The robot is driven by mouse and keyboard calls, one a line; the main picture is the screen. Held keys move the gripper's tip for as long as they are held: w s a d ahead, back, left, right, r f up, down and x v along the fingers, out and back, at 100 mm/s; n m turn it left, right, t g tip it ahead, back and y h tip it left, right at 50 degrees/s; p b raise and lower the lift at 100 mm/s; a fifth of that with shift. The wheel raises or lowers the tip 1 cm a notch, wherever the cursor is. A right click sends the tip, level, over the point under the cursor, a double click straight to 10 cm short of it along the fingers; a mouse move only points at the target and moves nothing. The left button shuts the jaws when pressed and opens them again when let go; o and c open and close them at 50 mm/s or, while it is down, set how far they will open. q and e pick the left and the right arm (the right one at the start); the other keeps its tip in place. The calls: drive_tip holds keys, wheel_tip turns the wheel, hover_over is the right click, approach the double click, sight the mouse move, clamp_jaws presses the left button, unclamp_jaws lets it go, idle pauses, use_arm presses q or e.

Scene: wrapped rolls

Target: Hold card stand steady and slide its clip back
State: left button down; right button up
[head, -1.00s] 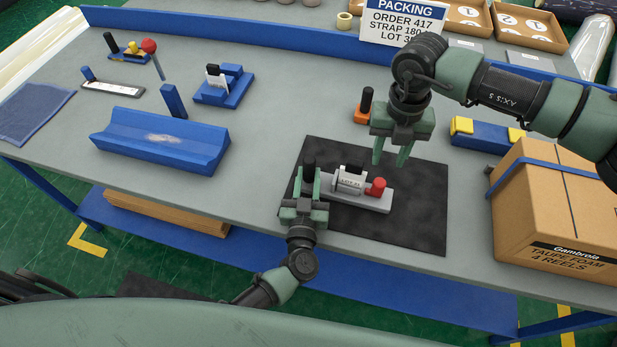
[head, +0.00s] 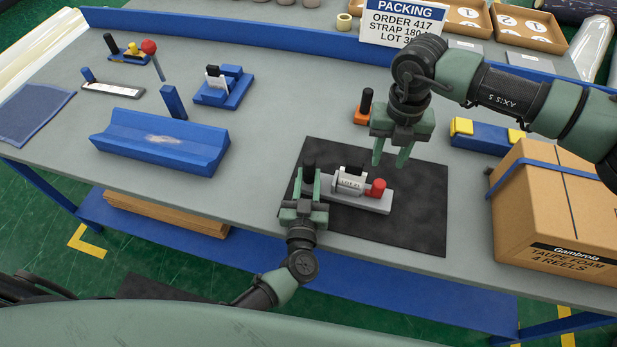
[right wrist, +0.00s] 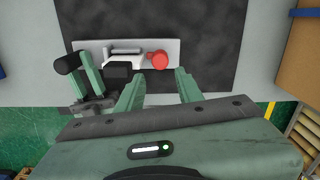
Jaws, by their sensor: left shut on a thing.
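The card stand has a grey base (head: 370,203) lying on a black mat (head: 420,225), with a white piece marked with a lot label (head: 349,184), a red knob (head: 376,187) at its right end and a black upright post (head: 309,172) at its left end. My left gripper (head: 305,185) is shut on the black post. My right gripper (head: 390,161) is open and empty above the stand, near the red knob. In the right wrist view its open fingers (right wrist: 158,84) lie just below the red knob (right wrist: 158,60). I cannot tell which part is the clip.
A cardboard box (head: 550,220) stands right of the mat. An orange block with a black post (head: 364,108) and a blue block with yellow ends (head: 480,136) stand behind it. A blue cradle (head: 160,143) and a smaller blue stand (head: 224,87) are at left.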

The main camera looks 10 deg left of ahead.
sight(380, 183)
drive_tip(key=o, duration=0.3)
wheel_tip(380, 183, down, 11)
drive_tip(key=n, duration=0.9)
drive_tip(key=shift+r, duration=0.1)
clamp_jaws()
idle(0.3)
idle(1.3)
